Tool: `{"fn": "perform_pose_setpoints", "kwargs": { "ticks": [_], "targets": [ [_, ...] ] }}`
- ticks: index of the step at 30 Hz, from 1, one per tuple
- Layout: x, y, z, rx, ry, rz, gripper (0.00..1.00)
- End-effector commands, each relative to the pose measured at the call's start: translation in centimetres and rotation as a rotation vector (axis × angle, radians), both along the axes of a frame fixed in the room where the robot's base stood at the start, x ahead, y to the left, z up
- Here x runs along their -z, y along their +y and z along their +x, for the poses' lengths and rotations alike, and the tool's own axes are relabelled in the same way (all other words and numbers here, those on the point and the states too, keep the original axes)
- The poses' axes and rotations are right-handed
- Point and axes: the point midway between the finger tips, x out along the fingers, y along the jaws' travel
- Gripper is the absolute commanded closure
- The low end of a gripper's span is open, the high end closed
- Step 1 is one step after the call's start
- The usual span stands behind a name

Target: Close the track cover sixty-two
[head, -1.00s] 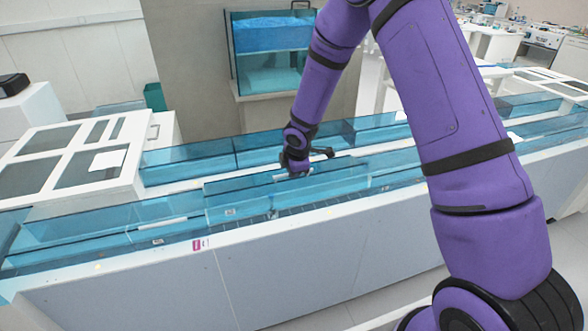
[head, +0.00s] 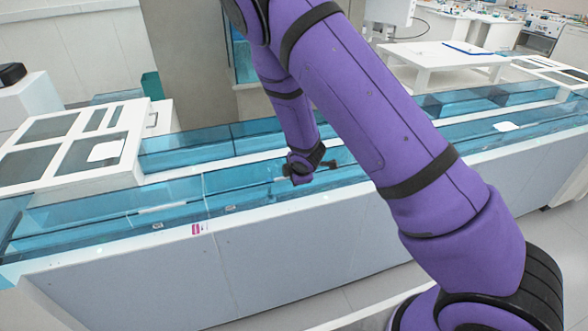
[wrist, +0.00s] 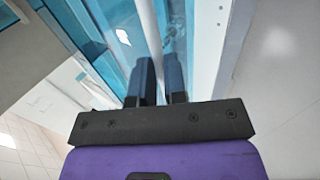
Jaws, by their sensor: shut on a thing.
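The track cover (head: 243,184) is a clear blue panel on the long tube track, in the head view's middle. It now lies low, about level with the panels beside it; I cannot tell whether its edge touches the frame. Its number is too small to read. My gripper (head: 302,176) is over the right part of this panel, low against the track. In the wrist view, my gripper (wrist: 160,72) has its two dark fingers on either side of a thin white bar (wrist: 148,25), shut on it. The fingertips are hidden in the head view by the wrist.
The white track body (head: 120,265) runs across the view, with a pink label (head: 198,229) on its front. A grey pillar (head: 192,60) stands behind the track. Floor is clear at the front right.

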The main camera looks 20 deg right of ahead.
Motion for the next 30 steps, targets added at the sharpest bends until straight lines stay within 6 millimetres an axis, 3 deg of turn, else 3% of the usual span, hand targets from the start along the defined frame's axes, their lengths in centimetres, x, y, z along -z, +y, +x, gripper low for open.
{"fn": "perform_pose_setpoints", "kwargs": {
  "ticks": [15,30],
  "targets": [
    [2.5,0.0,-2.0,0.001,0.017,-0.004,1.0],
    [2.9,0.1,-2.3,-0.003,0.021,-0.004,1.0]
  ]
}}
